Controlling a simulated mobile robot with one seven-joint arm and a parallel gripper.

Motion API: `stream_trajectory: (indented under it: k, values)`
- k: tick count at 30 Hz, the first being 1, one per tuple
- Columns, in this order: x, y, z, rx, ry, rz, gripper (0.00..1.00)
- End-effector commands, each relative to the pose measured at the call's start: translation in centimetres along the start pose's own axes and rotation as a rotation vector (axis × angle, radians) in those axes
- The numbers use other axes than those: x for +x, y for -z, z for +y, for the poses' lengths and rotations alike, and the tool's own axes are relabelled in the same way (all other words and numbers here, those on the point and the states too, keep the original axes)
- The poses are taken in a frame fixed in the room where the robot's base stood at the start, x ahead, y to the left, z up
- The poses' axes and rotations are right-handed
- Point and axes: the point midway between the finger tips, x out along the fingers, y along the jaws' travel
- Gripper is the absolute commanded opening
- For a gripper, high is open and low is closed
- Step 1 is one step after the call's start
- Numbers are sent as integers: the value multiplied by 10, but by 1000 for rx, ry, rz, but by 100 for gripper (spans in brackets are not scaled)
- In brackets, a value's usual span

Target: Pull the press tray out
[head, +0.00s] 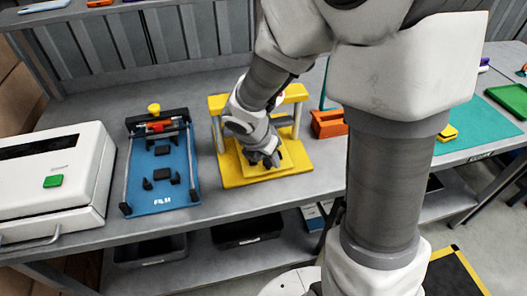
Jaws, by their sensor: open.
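A yellow press (296,91) stands on the grey bench in the middle of the head view, with a top bar and grey posts over a yellow base. A raised yellow plate (293,155) lies on the base and looks like the press tray; I cannot tell its edges clearly from the base. My gripper (266,160) is open and points down over the front part of this plate. Whether the fingers touch it cannot be told. My wrist and forearm hide the middle of the press and much of the plate.
A blue fixture (160,197) with black blocks and a white machine (48,190) with a green button stand to the left. An orange holder (328,124) sits close right of the press. A teal mat (470,130) lies further right. The bench front edge runs just before the press.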

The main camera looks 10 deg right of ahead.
Motion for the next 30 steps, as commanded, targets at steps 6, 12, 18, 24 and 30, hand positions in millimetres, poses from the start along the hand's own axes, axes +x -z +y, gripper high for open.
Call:
stream_trajectory:
  k: [6, 12, 18, 24, 30]
  values:
    - [1, 0, 0, 0, 0, 0, 49]
    - [1, 0, 0, 1, 0, 0, 24]
    - [1, 0, 0, 1, 0, 0, 0]
    - [1, 0, 0, 1, 0, 0, 0]
    - [1, 0, 0, 1, 0, 0, 0]
